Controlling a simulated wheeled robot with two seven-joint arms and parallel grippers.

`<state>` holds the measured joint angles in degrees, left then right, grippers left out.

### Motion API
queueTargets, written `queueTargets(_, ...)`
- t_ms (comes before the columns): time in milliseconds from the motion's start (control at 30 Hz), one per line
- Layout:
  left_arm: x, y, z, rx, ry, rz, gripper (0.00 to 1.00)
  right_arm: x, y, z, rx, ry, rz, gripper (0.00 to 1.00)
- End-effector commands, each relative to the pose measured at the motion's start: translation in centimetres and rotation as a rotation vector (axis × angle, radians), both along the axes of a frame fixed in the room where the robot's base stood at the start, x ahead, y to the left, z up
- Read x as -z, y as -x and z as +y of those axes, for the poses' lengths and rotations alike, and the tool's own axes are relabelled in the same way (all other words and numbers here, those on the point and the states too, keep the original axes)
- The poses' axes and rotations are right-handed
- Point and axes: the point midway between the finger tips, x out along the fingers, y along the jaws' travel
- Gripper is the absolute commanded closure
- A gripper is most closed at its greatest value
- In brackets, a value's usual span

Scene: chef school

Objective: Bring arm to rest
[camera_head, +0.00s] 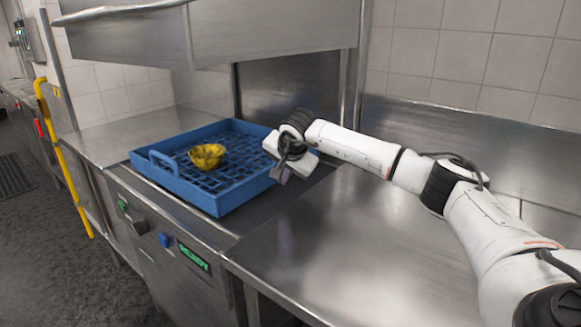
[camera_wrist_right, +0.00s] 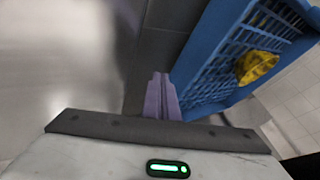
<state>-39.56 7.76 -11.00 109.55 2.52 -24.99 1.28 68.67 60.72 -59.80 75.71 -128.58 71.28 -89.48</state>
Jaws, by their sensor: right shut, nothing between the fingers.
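My right arm reaches in from the right of the head view. Its white wrist and gripper (camera_head: 281,174) hang over the right edge of the blue rack. The same gripper (camera_wrist_right: 162,96) shows in the right wrist view, its purple-grey fingers together with nothing between them. The fingers are apart from the yellow bowl. My left gripper is in neither view.
A blue dish rack (camera_head: 190,196) sits on the dishwasher under its raised hood (camera_head: 250,30). A yellow bowl (camera_head: 207,156) with dark patches stands in the rack. The steel counter (camera_head: 330,240) to the right is clear below my arm. A yellow rail (camera_head: 62,150) runs at left.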

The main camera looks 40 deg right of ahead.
Motion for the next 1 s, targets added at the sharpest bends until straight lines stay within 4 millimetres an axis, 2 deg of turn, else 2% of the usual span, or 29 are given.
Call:
queueTargets(100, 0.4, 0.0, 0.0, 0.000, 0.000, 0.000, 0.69, -2.0, 1.3, 0.8, -0.002, 0.002, -0.002, 1.00)
queueTargets(300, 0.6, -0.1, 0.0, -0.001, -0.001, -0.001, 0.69, -4.3, 2.8, 1.7, -0.001, 0.000, -0.001, 1.00)
queueTargets(500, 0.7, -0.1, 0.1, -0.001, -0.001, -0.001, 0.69, -5.0, 3.3, 2.0, 0.000, 0.001, 0.001, 1.00)
queueTargets(733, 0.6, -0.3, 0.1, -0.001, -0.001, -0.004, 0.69, -4.8, 3.0, 2.6, -0.006, -0.013, -0.006, 1.00)
queueTargets(767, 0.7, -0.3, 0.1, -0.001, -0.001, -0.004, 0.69, -4.7, 2.8, 3.1, -0.011, -0.026, -0.011, 1.00)
queueTargets(867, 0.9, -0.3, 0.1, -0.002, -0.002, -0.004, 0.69, -3.9, 1.5, 6.6, -0.045, -0.119, -0.046, 1.00)
queueTargets(967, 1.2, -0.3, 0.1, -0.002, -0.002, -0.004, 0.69, -3.1, -0.2, 12.5, -0.091, -0.291, -0.100, 1.00)
queueTargets(1000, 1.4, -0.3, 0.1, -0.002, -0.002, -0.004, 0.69, -2.9, -0.8, 15.4, -0.107, -0.379, -0.119, 1.00)
